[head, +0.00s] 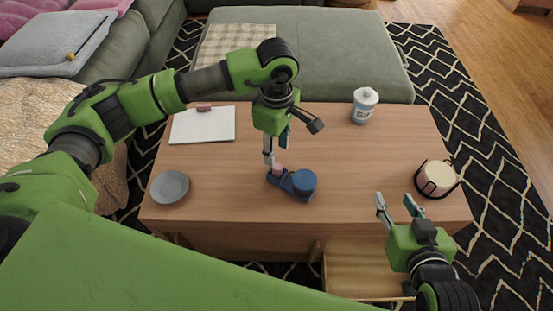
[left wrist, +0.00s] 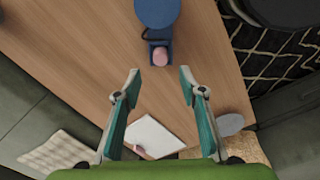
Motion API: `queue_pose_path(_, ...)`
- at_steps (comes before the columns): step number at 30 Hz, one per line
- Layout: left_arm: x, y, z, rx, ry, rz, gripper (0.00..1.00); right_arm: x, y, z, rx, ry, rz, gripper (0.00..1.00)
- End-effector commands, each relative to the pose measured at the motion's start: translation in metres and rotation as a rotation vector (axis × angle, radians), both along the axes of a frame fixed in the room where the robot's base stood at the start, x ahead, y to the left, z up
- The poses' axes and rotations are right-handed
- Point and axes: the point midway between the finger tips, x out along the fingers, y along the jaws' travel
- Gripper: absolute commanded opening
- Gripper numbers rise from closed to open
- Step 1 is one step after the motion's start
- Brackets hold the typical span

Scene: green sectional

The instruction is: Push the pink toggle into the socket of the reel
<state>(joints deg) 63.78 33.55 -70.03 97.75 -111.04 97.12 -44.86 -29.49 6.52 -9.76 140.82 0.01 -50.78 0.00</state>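The blue reel (head: 304,182) lies on the wooden table, with a short blue socket part reaching left from its round body. The pink toggle (head: 277,170) is at that part's left end. In the left wrist view the toggle (left wrist: 160,57) sits at the end of the reel (left wrist: 157,12), its pink top showing; how deep it sits I cannot tell. My left gripper (head: 273,157) points down just above the toggle. In the wrist view the gripper (left wrist: 159,73) has its fingers apart, empty, with the toggle past the gap between the tips. My right gripper (head: 393,198) is open and empty near the front edge.
On the table (head: 345,150) are a grey plate (head: 170,187), a white board (head: 202,125), a white-and-blue canister (head: 364,105) and a cream-topped round container in a dark frame (head: 437,179). The table is clear between reel and canister.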

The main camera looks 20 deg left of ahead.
Motion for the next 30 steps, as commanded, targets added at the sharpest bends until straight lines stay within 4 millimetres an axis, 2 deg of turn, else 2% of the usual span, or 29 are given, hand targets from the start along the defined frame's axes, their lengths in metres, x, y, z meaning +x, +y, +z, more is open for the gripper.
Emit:
queue_pose_path(3,0.001,0.000,0.023,0.000,-0.003,-0.001,0.38,0.000,0.000,0.000,0.000,0.001,0.000,0.38)
queue_pose_path(9,0.000,0.000,0.041,0.000,0.000,0.000,0.38,0.000,0.000,-0.001,-0.001,0.002,0.000,0.38)
queue_pose_path(26,-0.001,0.000,0.043,-0.001,0.001,0.000,0.38,0.000,0.000,-0.001,-0.001,0.002,0.000,0.38)
queue_pose_path(28,-0.002,-0.004,0.042,-0.014,0.005,-0.002,0.38,-0.001,0.000,-0.001,-0.001,0.003,0.000,0.38)
queue_pose_path(30,-0.008,-0.019,0.038,-0.062,0.014,-0.006,0.38,-0.002,-0.001,-0.003,-0.003,0.010,0.000,0.38)
